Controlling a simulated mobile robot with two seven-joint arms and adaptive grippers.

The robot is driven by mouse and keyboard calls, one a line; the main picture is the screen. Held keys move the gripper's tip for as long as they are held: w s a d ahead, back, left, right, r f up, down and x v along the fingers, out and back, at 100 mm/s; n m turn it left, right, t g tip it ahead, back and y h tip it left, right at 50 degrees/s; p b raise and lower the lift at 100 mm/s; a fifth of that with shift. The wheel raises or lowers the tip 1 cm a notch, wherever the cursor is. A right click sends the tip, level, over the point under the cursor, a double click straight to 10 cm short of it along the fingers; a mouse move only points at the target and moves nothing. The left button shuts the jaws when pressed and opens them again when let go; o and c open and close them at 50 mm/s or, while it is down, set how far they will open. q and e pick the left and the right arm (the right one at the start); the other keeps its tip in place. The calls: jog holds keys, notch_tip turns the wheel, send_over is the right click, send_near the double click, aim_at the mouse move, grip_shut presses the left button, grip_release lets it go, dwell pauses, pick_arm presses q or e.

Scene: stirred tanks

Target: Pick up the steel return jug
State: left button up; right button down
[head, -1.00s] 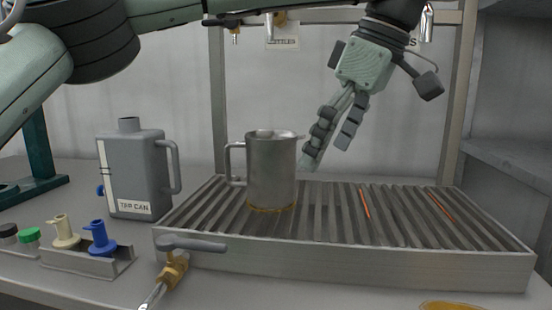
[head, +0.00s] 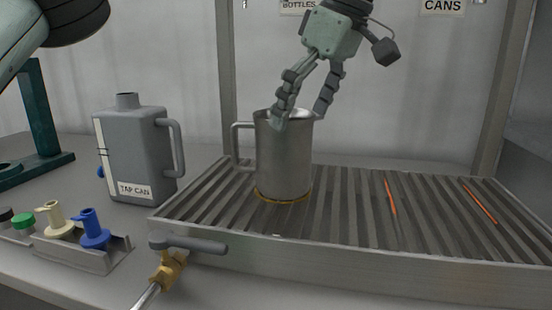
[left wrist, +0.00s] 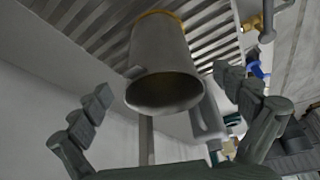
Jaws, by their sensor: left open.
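The steel jug (head: 283,160) stands upright on the slatted drip tray, its handle on the left. An amber ring shows at its foot. My left gripper (head: 301,105) is open above the jug's rim, one finger in front of the rim and the other beside its right side in the head view. In the left wrist view the jug (left wrist: 163,60) lies between and beyond the two spread fingers of the left gripper (left wrist: 165,100), its open mouth facing the camera. I cannot tell whether a finger touches it. My right gripper does not show.
A grey tap can (head: 137,155) stands left of the slatted tray (head: 350,255). A brass valve (head: 168,270) with a grey lever is at the tray's front left. A small rack (head: 85,258) holds coloured caps and spouts. The tray's right side is clear except for orange strips.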

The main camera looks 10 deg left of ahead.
pick_arm(q)
jog(key=a, duration=0.1)
jog(key=w+a, duration=0.1)
jog(key=a, duration=0.1)
jog(key=a+f, duration=0.1)
jog(key=shift+w+a, duration=0.2)
jog(key=shift+w, duration=0.15)
jog(key=shift+d, duration=0.1)
jog(key=c, duration=1.7)
jog(key=shift+c, duration=0.8)
